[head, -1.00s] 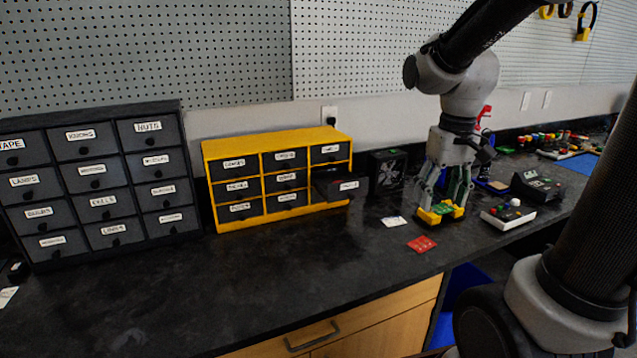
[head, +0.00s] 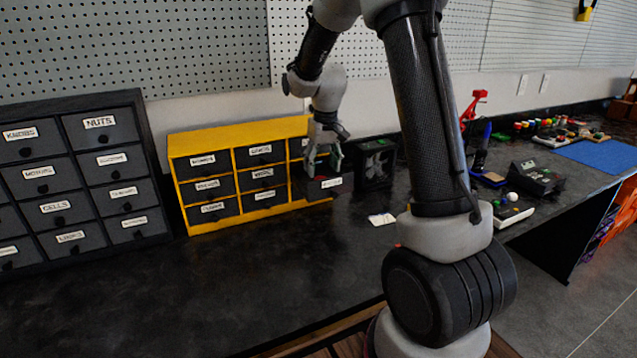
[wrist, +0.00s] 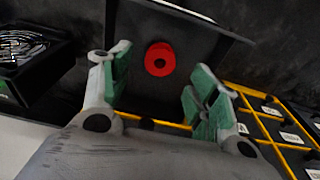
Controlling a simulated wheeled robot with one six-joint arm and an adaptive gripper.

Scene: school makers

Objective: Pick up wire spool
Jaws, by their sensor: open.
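The wire spool (wrist: 159,59) shows in the wrist view as a red disc with a dark hole in its middle. It lies inside the dark pulled-out drawer (head: 322,188) of the yellow cabinet (head: 228,143). My gripper (head: 322,172) is over this open drawer in the head view. In the wrist view my gripper (wrist: 155,92) is open, its green-padded fingers apart on either side, with the spool ahead between them and not touched. In the head view the spool is mostly hidden by the drawer and my fingers.
A dark labelled drawer cabinet (head: 75,180) stands at the left. A black box with a fan (head: 377,163) stands just right of the open drawer. The bench front is clear.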

